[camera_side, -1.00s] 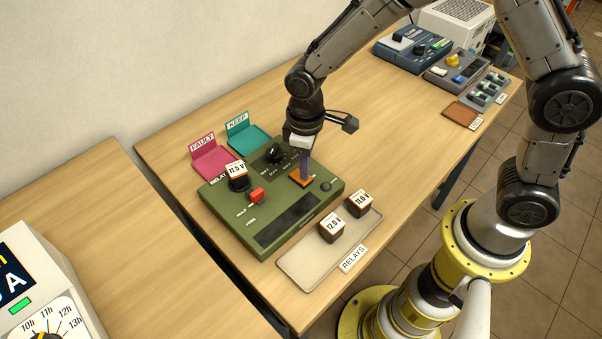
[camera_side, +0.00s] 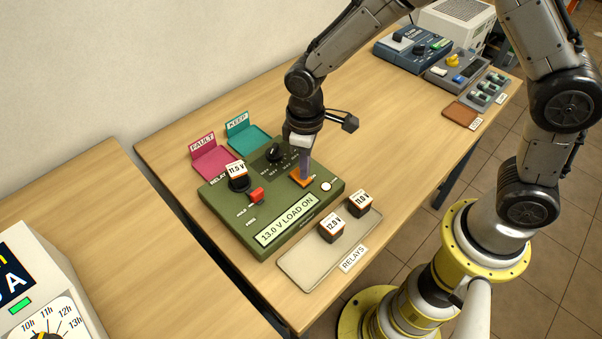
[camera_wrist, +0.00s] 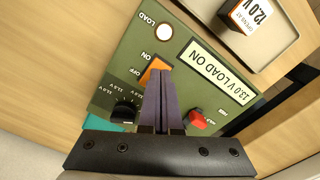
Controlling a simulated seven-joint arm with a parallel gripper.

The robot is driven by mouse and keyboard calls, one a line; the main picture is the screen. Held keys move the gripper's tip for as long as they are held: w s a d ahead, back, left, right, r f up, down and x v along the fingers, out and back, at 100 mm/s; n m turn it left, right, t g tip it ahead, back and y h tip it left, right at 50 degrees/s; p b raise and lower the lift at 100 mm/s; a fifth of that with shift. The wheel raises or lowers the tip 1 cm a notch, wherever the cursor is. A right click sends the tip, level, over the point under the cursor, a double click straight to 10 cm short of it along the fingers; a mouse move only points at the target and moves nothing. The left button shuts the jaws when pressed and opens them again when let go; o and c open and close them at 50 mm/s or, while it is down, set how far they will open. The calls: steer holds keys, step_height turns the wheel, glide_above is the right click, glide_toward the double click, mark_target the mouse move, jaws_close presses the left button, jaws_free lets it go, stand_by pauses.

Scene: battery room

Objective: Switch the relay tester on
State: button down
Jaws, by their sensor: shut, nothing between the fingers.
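The green relay tester (camera_side: 222,203) stands on the wooden table. Its display (camera_side: 286,221) is lit and reads "13.0 V LOAD ON". The round load lamp (camera_side: 326,187) glows white; it also shows in the wrist view (camera_wrist: 164,32). The orange ON/OFF switch (camera_side: 300,178) is on the tester's top. My gripper (camera_side: 304,174) is shut and empty, its fingertips at the switch. In the wrist view the purple fingers (camera_wrist: 160,85) partly cover the orange switch (camera_wrist: 153,69), and I cannot tell whether they touch it.
A relay marked 11.5 V (camera_side: 237,181) sits on the tester near a red lever (camera_side: 256,195) and black knob (camera_side: 275,154). The RELAYS tray (camera_side: 300,277) holds relays 12.0 V (camera_side: 332,232) and 11.0 V (camera_side: 360,207). Pink FAULT (camera_side: 212,160) and teal KEEP (camera_side: 250,138) trays stand behind.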

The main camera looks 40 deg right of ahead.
step_height(320, 180, up, 6)
steer(key=shift+f, duration=0.1)
stand_by(0.6)
step_height(320, 180, up, 7)
steer(key=m+t, duration=0.1)
steer(key=t, duration=0.1)
glide_above(313, 172)
steer(key=s+d+r+m+t, duration=0.2)
steer(key=s+d+r, duration=0.4)
steer(key=r, duration=0.2)
steer(key=s+d+m+t, duration=0.1)
steer(key=s+d+m, duration=0.2)
steer(key=s, duration=1.1)
steer(key=shift+d+f+t, duration=0.3)
steer(key=shift+d+f, duration=0.15)
steer(key=shift+d, duration=0.15)
